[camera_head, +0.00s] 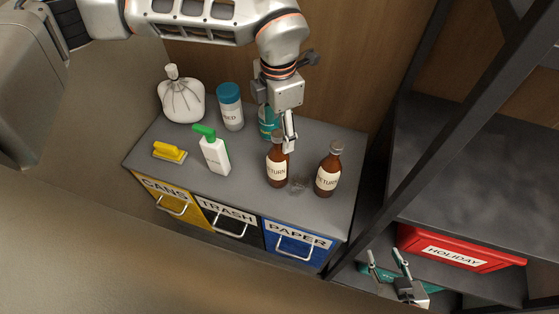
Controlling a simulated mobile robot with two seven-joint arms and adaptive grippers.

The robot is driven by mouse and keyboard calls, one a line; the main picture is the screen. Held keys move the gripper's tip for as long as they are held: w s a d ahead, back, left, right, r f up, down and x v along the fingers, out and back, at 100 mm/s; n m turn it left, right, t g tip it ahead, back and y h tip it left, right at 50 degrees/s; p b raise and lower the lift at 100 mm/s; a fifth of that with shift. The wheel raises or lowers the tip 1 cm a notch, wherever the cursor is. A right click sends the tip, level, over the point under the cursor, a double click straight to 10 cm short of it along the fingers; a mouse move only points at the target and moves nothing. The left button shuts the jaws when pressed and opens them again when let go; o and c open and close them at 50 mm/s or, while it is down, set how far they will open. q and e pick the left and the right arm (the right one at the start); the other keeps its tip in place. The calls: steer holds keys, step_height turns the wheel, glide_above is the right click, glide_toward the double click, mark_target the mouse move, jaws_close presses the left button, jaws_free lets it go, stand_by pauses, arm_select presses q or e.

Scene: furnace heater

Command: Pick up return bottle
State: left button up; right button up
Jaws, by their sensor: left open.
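Two brown bottles with white RETURN labels stand upright on the grey cabinet top. The left return bottle (276,170) is under my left gripper (284,138), whose fingers are at its neck. The fingers overlap the neck and cap in the picture; I cannot tell whether they touch it. The right return bottle (328,172) stands apart near the cabinet's right end. My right gripper (386,262) is open and empty at the lower right, in front of the dark shelf, away from both bottles.
A red HOLIDAY box (455,251) sits on the right shelf.

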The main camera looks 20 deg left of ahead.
mark_target(278, 152)
arm_select(q)
steer(key=shift+s+d+f, duration=0.1)
steer(key=shift+s+f, duration=0.15)
steer(key=shift+f, duration=0.8)
step_height(278, 152, down, 6)
steer(key=shift+f, duration=0.25)
jaws_close()
steer(key=shift+r, duration=0.1)
